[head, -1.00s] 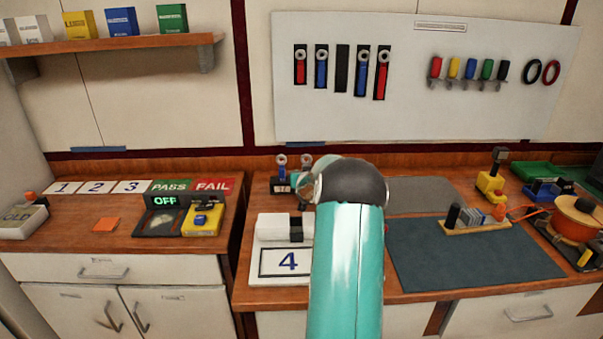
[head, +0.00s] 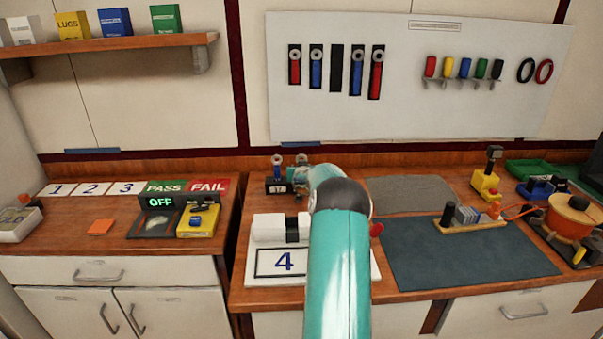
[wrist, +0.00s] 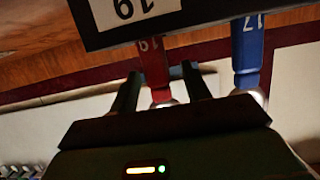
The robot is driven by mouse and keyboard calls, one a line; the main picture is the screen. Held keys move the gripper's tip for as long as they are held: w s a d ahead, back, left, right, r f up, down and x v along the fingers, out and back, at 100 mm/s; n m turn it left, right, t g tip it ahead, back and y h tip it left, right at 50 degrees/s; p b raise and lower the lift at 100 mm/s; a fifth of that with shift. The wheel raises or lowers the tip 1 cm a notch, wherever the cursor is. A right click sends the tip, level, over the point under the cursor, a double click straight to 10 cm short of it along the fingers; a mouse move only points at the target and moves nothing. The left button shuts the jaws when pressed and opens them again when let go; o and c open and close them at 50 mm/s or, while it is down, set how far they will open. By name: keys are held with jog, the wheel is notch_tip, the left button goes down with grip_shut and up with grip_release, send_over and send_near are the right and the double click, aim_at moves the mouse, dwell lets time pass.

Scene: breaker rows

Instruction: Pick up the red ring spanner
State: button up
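The red ring spanner (wrist: 153,62), marked 19, stands in a dark holder (wrist: 110,28) with a white 19 label in the wrist view. The fingers are apart, one on each side, with a visible gap on the right side. A blue spanner (wrist: 248,45) marked 17 is beside it, outside the fingers. In the head view the holder (head: 275,187) and the blue spanner's ring (head: 277,160) show left of my arm. My gripper there is mostly hidden behind my arm, as is the red spanner's body.
More red and blue spanners hang on the wall board (head: 420,110). A dark mat (head: 465,265) lies to the right. The left counter holds a lit OFF display (head: 160,202).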

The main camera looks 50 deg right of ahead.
grip_shut()
jog(key=shift+r, duration=0.1)
